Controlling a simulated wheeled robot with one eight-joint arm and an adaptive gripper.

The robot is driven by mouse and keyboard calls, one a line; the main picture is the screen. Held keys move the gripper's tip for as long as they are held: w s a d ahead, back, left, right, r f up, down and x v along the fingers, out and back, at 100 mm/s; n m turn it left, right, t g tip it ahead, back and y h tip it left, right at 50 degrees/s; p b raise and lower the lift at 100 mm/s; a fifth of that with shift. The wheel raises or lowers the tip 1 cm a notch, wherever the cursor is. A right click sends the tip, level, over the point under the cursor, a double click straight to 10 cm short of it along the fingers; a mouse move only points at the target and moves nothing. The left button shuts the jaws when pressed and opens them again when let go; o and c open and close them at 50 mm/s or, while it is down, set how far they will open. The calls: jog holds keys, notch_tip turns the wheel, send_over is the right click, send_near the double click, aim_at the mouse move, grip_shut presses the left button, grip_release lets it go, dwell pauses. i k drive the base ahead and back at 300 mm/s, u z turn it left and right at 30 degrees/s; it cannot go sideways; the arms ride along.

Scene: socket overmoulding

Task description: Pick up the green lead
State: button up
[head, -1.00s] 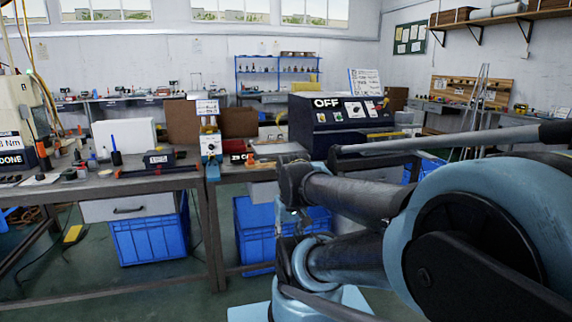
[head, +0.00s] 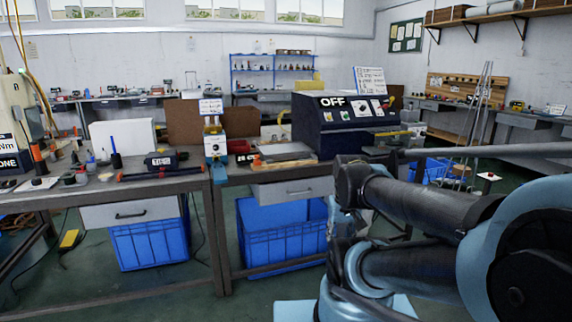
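I cannot make out a green lead in the head view; the small items on the benches are too small to tell apart. My arm fills the lower right of the picture and covers part of the room there. I see no gripper fingers, so whether it is open or shut does not show.
A workbench (head: 160,188) with small tools stands at left. The adjoining bench holds a dark box marked OFF (head: 340,125), a grey plate (head: 285,151) and a white-and-blue device (head: 215,146). Blue crates (head: 150,243) (head: 285,235) sit underneath. A yellow pedal (head: 69,239) lies on the floor.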

aim_at(268, 162)
jog(key=i, duration=1)
